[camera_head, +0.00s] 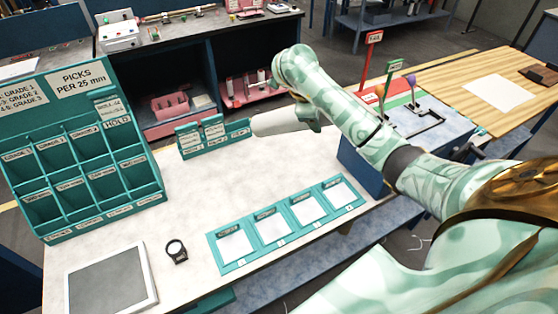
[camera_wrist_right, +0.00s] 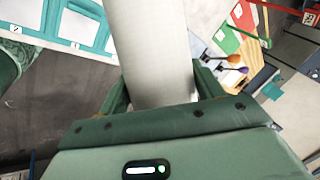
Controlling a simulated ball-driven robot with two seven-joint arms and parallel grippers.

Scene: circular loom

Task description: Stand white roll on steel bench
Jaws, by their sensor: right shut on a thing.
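The white roll (camera_head: 277,123) is held lying on its side above the far edge of a pale bench top (camera_head: 190,222). My right gripper (camera_head: 304,117) is shut on one end of it, and the roll points left in the head view. In the right wrist view the roll (camera_wrist_right: 155,50) rises between the two green fingers of the gripper (camera_wrist_right: 160,92). The arm hides part of the gripper in the head view. I cannot tell which bench surface is steel. My left gripper is not in view.
A teal rack (camera_head: 85,150) with several labelled slots stands at the left. A small teal holder (camera_head: 212,137) is just left of the roll. A tray of white cards (camera_head: 286,222), a dark loupe (camera_head: 177,251) and a tablet (camera_head: 105,281) lie on the bench. Its middle is clear.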

